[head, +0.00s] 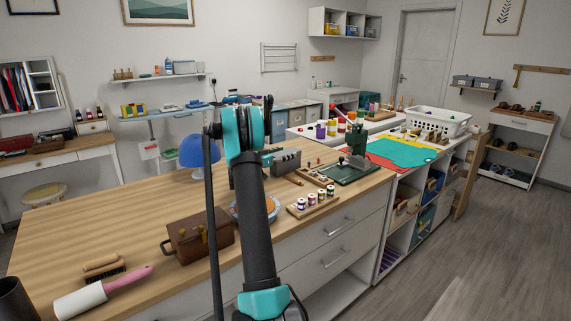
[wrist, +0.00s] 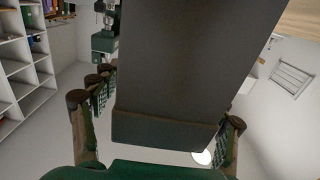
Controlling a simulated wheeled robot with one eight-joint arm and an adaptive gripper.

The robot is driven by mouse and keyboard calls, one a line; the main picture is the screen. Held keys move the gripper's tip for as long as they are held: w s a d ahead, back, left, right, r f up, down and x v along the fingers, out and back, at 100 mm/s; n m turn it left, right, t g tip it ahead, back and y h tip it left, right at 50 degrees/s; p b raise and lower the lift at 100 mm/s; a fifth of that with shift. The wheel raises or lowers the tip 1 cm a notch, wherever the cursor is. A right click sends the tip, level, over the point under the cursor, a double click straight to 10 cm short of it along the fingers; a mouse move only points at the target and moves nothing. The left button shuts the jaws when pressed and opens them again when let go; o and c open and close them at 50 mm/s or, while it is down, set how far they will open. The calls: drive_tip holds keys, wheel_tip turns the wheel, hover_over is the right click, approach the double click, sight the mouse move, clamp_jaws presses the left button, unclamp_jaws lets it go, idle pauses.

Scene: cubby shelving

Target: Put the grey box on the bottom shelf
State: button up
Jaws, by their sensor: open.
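The grey box (head: 286,161) stands on the wooden counter in the head view, just right of the end of my arm. In the wrist view a large dark grey box face (wrist: 185,70) fills the middle. My gripper (wrist: 156,112) is open there, with one finger on each side of the box. I cannot tell whether the fingers touch it. In the head view my gripper is mostly hidden behind my arm. Low cubby shelving (head: 408,208) with filled compartments stands to the right of the counter; its bottom compartments show partly.
A blue lamp (head: 199,150) and a brown case (head: 200,237) are on the left. The floor at the right is clear.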

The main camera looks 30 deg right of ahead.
drive_tip(key=c, duration=1.6)
drive_tip(key=shift+o, duration=0.2)
drive_tip(key=shift+r, duration=0.1)
wheel_tip(320, 180, up, 20)
